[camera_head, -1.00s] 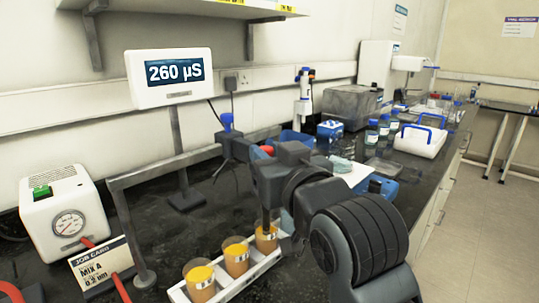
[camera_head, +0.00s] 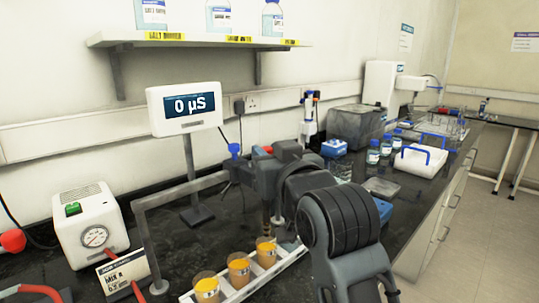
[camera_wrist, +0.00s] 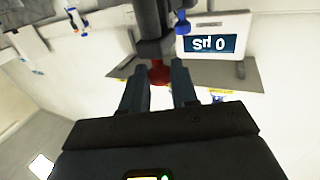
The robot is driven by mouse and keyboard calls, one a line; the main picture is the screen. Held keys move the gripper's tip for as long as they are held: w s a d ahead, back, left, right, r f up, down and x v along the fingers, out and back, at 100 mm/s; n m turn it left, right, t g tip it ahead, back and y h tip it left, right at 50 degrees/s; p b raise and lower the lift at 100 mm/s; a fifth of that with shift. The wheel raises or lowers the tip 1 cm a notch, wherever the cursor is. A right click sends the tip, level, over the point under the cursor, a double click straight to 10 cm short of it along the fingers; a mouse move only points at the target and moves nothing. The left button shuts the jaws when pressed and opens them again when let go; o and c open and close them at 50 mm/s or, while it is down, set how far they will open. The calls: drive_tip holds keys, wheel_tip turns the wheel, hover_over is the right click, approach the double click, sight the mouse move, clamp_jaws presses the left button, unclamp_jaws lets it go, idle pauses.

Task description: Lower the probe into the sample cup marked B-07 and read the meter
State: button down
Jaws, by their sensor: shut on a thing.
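The white meter (camera_head: 184,108) on a stand reads 0 µS; it also shows upside down in the wrist view (camera_wrist: 213,44). Three cups of orange liquid, the near cup (camera_head: 206,287), middle cup (camera_head: 239,267) and far cup (camera_head: 266,250), stand in a white rack (camera_head: 283,263). Their labels are too small to read. The dark probe (camera_head: 266,213) hangs upright over the far cup, its tip at or just above the rim. My gripper (camera_wrist: 159,84) is shut on the probe's red handle (camera_wrist: 159,69). My arm partly hides this area in the head view.
A white box with a round gauge (camera_head: 90,228) and a job card (camera_head: 124,272) reading MIX A are at left. A shelf (camera_head: 190,40) with bottles hangs above. Bottles and a white carrier (camera_head: 420,160) stand at the right.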

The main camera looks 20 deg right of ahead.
drive_tip(key=c, duration=1.1)
unclamp_jaws()
drive_tip(key=shift+a+r, duration=0.1)
drive_tip(key=shift+r, duration=0.25)
drive_tip(key=shift+c, duration=0.2)
drive_tip(key=shift+o, duration=1.3)
drive_tip(key=shift+f, duration=0.15)
drive_tip(key=shift+s, duration=0.1)
drive_tip(key=s+b, duration=0.1)
drive_tip(key=s, duration=0.6)
drive_tip(key=shift+s+a, duration=0.3)
